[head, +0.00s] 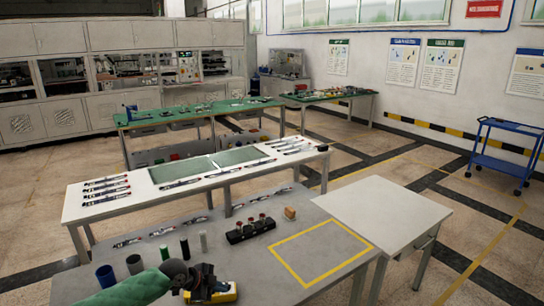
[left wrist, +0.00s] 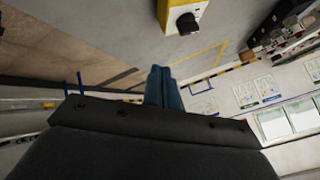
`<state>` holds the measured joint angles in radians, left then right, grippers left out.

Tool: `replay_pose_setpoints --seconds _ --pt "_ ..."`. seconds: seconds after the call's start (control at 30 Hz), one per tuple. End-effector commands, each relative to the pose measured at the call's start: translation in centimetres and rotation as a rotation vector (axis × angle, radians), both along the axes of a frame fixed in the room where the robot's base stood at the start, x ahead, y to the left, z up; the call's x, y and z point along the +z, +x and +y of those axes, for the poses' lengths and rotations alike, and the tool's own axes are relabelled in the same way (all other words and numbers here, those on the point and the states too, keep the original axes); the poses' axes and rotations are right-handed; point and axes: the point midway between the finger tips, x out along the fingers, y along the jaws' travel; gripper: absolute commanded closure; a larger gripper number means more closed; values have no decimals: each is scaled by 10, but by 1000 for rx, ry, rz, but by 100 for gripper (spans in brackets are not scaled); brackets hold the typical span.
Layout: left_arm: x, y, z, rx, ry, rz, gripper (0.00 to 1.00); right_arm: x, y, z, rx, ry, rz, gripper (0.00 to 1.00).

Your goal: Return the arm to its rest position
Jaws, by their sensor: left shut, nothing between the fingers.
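My left arm comes in from the bottom left of the head view, with its dark left gripper (head: 200,278) over the front of the grey table (head: 230,262). In the left wrist view the blue fingers of the left gripper (left wrist: 163,72) are together, with nothing visible between them. A yellow box with a black knob (head: 222,294) is just beside the gripper in the head view, partly hidden by it. The box also shows at the top of the left wrist view (left wrist: 173,14), apart from the fingers. My right gripper is not in view.
Several dark and green cylinders (head: 134,264) stand left on the grey table. A black block with red-topped parts (head: 250,230) and a small wooden block (head: 290,213) stand farther back. The yellow taped square (head: 318,252) is empty. A white table (head: 375,212) adjoins at right.

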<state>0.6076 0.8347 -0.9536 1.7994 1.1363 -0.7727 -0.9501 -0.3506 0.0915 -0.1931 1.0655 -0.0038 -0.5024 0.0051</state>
Motion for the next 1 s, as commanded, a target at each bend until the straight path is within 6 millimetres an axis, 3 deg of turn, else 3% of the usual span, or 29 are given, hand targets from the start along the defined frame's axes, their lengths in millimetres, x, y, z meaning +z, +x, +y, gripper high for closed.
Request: replay_pose_setpoints --seconds 0.03,0.2,0.5,0.77,1.0 --pt "-9 -17 -19 -4 -12 23 100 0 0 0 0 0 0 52" --pt "-24 -61 -62 18 -35 78 100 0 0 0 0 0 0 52" --pt "-38 -133 -110 124 -74 170 100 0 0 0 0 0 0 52" --pt "-42 -188 -122 290 -105 251 100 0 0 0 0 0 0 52" --pt "-44 -235 -109 499 -125 333 100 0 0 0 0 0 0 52"
